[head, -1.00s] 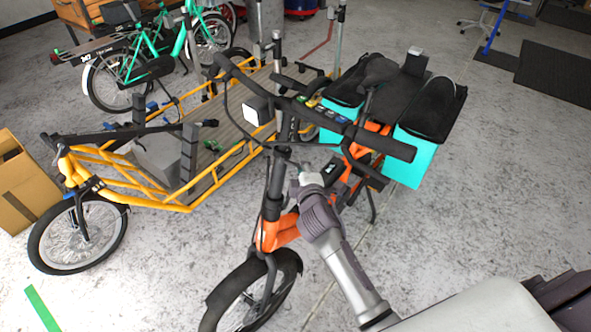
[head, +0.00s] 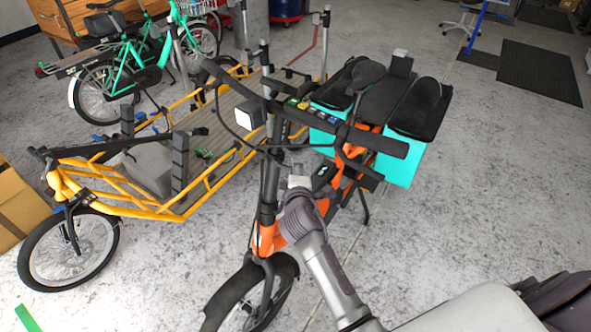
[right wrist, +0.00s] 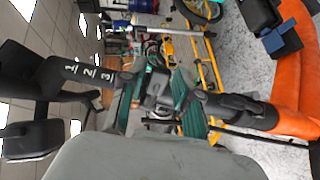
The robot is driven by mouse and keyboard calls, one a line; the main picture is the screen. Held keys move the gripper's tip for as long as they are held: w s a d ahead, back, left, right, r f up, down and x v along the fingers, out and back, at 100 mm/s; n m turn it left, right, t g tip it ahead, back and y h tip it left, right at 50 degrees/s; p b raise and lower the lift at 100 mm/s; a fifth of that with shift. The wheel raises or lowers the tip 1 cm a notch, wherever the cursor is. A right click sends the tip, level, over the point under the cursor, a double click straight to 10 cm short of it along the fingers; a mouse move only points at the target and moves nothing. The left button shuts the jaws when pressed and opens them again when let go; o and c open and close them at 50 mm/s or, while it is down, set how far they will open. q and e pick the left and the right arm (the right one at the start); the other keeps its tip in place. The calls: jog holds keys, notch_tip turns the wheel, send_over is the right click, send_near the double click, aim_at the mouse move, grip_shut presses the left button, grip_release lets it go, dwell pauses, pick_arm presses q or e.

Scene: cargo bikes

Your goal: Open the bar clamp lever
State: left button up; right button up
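The orange cargo bike (head: 265,240) stands upright in front of me, with a black steering stem (head: 268,195) under its handlebar (head: 375,141). In the right wrist view the stem lies sideways, marked 1, 2, 3 (right wrist: 90,72). A dark clamp with its lever (right wrist: 156,90) sits on it. My right gripper (head: 299,182) is close beside the stem, below the handlebar. In the right wrist view its green-padded fingers (right wrist: 157,100) are apart, with the clamp between them in the picture. I cannot tell whether they touch it. The clamp is hard to make out in the head view. My left gripper is out of view.
A yellow cargo bike (head: 165,213) with a long flat bed stands close on the left. Teal bags (head: 402,168) hang at the orange bike's rear. A green bike (head: 140,68) stands behind. A cardboard box (head: 18,205) is at far left.

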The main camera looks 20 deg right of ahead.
jog(key=shift+o, duration=0.4)
jog(key=shift+r, duration=0.1)
jog(key=v, duration=1.2)
